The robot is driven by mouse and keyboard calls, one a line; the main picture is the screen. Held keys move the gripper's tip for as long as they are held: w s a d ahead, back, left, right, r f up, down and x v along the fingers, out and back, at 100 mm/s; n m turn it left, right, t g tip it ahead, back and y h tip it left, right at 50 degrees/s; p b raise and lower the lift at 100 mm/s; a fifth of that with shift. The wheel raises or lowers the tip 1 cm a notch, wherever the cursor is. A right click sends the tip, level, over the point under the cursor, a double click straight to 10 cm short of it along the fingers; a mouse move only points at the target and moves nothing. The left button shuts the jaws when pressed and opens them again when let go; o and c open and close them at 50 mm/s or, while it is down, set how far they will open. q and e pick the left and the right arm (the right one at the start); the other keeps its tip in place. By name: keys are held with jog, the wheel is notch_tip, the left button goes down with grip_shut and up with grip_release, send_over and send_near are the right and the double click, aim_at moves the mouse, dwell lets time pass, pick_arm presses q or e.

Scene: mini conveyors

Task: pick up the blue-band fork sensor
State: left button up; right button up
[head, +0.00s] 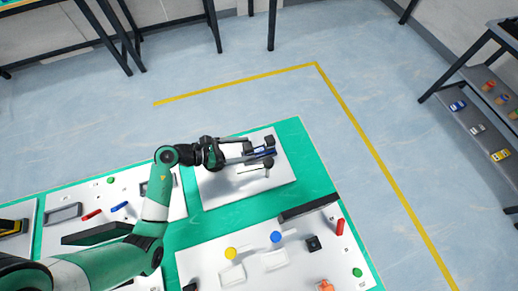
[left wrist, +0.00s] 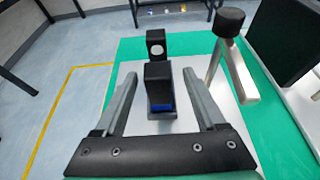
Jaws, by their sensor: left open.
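The blue-band fork sensor (left wrist: 160,83) is a black block with a blue band low on its near side. In the left wrist view it stands between the two fingers of my left gripper (left wrist: 160,72), with a gap on each side. In the head view the blue part (head: 262,151) shows at the fingertips of my left gripper (head: 257,154), over the white board. The gripper is open, one finger on either side of the sensor. The sensor's underside is hidden. My right gripper is not in view.
A black block with a white disc (left wrist: 155,44) stands just beyond the sensor. A metal post with a black knob (left wrist: 230,20) stands close to the right finger. Another white board (head: 205,268) holds coloured parts. A black bar (head: 308,207) lies at its edge.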

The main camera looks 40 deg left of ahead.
aim_at(257, 151)
pick_arm(q)
jog(key=b+x, duration=0.2)
jog(key=x, duration=0.3)
jog(key=shift+w+a+r, duration=0.1)
jog(key=shift+w, duration=0.05)
grip_shut()
